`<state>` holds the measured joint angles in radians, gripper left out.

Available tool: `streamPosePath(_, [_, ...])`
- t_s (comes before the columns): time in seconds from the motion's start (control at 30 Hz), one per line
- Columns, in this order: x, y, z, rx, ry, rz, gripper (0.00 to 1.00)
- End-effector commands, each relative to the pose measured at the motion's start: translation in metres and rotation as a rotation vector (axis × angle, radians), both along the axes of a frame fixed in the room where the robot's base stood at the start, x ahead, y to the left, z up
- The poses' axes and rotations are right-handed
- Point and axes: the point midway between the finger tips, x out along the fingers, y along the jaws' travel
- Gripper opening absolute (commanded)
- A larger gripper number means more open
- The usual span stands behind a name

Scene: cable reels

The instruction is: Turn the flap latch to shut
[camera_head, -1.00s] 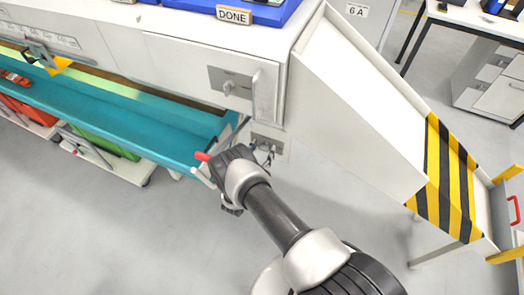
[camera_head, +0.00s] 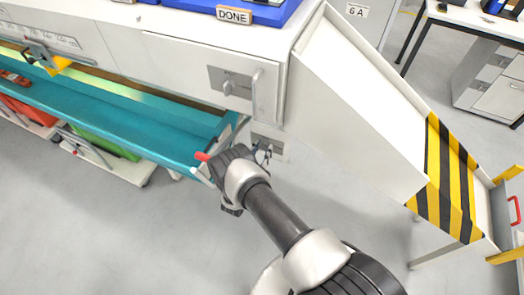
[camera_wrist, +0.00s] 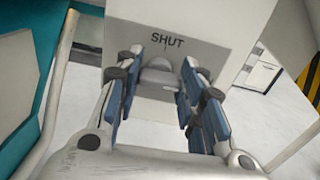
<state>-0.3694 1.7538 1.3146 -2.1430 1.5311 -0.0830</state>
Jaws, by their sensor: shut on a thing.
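In the wrist view, a white panel carries the word SHUT (camera_wrist: 167,40), with a short dark mark below it. A rounded grey latch knob (camera_wrist: 158,70) sits under the mark. My gripper (camera_wrist: 159,82) has its blue-padded fingers on either side of the knob and is shut on it. Which way the knob points is hard to tell. In the head view my gripper (camera_head: 222,168) is at the right end of the teal trough, below the cabinet, and hides the latch. A red tip (camera_head: 202,156) shows just left of it.
The teal trough (camera_head: 110,120) runs along the left. A cabinet knob (camera_head: 229,88) and bar handle (camera_head: 256,92) are above my gripper. A white chute (camera_head: 360,110) with a striped end (camera_head: 448,185) slopes down on the right.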

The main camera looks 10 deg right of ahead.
Motion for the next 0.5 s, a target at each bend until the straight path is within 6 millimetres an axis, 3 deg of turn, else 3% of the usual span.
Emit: streamPosePath(0.5, [0.0011, 0.0012, -0.0022, -0.285, 0.207, -0.001, 0.12])
